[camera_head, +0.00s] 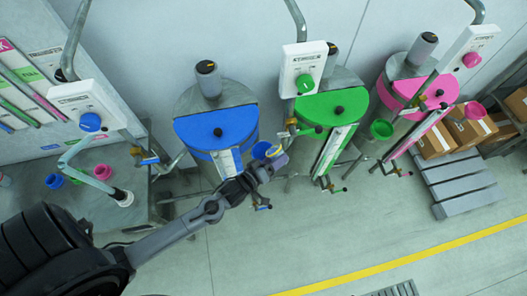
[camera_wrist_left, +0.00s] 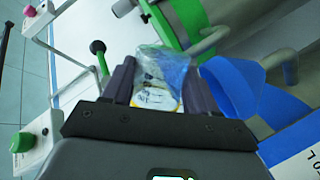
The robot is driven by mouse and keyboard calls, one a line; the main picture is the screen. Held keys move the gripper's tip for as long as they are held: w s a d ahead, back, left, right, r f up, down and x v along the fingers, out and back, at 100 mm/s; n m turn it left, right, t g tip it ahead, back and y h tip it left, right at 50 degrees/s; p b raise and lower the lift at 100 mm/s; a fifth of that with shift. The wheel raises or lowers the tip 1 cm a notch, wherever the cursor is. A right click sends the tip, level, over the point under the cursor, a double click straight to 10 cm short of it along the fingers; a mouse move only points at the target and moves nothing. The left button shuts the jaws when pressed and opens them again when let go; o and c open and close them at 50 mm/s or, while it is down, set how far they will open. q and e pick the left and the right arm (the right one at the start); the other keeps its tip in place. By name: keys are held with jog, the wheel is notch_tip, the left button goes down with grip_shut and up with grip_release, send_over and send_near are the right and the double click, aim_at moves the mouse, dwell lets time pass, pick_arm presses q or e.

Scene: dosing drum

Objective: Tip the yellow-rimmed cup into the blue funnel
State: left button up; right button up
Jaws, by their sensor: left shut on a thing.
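My left gripper (camera_head: 268,163) is shut on the yellow-rimmed cup (camera_head: 273,151) beside the blue drum. In the left wrist view, the cup (camera_wrist_left: 156,98) sits between my two dark fingers (camera_wrist_left: 157,95), pale with a yellow edge. The blue funnel (camera_head: 261,149) shows just behind and left of the cup in the head view, partly covered by it. My right gripper is out of view.
The blue drum (camera_head: 217,126), green drum (camera_head: 330,110) and pink drum (camera_head: 417,83) stand along the wall. A green funnel (camera_head: 381,129) and a pink funnel (camera_head: 475,110) stand out beside theirs. Small coloured cups are on the left bench. Open floor lies in front.

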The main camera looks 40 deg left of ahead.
pick_arm(q)
jog(key=shift+r+n+h+b, duration=0.25)
jog(key=shift+n+h+b, duration=0.05)
jog(key=shift+n, duration=0.2)
jog(key=shift+a+r+n+b, duration=0.1)
jog(key=shift+r+n+b, duration=0.15)
jog(key=shift+n, duration=0.25)
jog(key=shift+h+b, duration=0.3)
jog(key=shift+a+f+n+b, duration=0.15)
jog(key=shift+f+n+b, duration=0.25)
jog(key=shift+n+b, duration=0.45)
jog(key=shift+a, duration=0.1)
jog(key=shift+a+r+n+h+b, duration=0.15)
jog(key=shift+a+n+h+b, duration=0.15)
jog(key=shift+a+n+b, duration=0.1)
jog(key=shift+r, duration=0.1)
jog(key=shift+n, duration=0.25)
